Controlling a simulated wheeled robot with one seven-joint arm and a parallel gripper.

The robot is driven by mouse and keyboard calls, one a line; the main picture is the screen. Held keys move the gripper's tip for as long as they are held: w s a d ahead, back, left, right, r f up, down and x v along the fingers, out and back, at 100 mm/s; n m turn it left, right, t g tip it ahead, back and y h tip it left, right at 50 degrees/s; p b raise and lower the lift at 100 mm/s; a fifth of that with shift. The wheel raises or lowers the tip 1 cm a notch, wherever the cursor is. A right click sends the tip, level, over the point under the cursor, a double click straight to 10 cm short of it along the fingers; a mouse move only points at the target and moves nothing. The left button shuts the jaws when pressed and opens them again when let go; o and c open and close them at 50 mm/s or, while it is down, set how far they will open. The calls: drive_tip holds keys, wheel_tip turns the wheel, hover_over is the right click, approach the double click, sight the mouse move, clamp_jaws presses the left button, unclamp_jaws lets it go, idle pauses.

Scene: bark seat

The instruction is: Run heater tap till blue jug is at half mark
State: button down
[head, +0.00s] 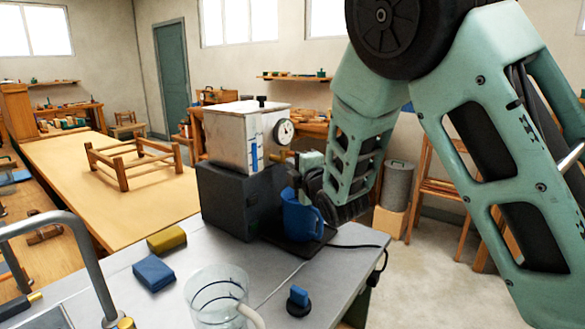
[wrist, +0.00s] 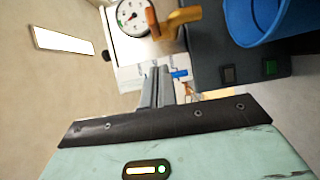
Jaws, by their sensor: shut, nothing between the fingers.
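The heater (head: 232,138) is a white box with a round dial (head: 284,131) and a sight strip showing blue. Its brass tap (head: 281,157) points out over the blue jug (head: 301,216), which stands upright on a dark tray. The tap (wrist: 178,22) and part of the jug's rim (wrist: 248,38) also show in the wrist view. My gripper (wrist: 160,78) is shut and empty, close to the heater front beside the tap; I cannot tell if it touches. In the head view it is partly hidden by the arm. The jug's water level and half mark are not visible, and no stream can be made out.
The heater sits on a dark block (head: 232,200) with two buttons. Yellow (head: 167,239) and blue (head: 154,273) blocks, a clear jug (head: 213,293) and a blue-topped knob (head: 299,301) lie on the grey counter (head: 120,290). A metal spout rises at left.

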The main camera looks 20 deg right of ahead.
drive_tip(key=s+d+b, duration=0.2)
drive_tip(key=s+d, duration=0.1)
drive_tip(key=s, duration=0.5)
drive_tip(key=s+a+f+m+g+y+p, duration=0.1)
drive_tip(key=s+a+f+m+g+y, duration=0.1)
drive_tip(key=s+a+f+m+g, duration=0.8)
drive_tip(key=s+a+g+h, duration=0.1)
drive_tip(key=s+g, duration=0.3)
drive_tip(key=s, duration=0.7)
drive_tip(key=s+a+m+g+h, duration=0.1)
drive_tip(key=s+g, duration=0.3)
drive_tip(key=s, duration=0.8)
drive_tip(key=shift+s+a+h+p, duration=0.15)
drive_tip(key=shift+a+h+p, duration=0.15)
drive_tip(key=shift+a+h, duration=0.15)
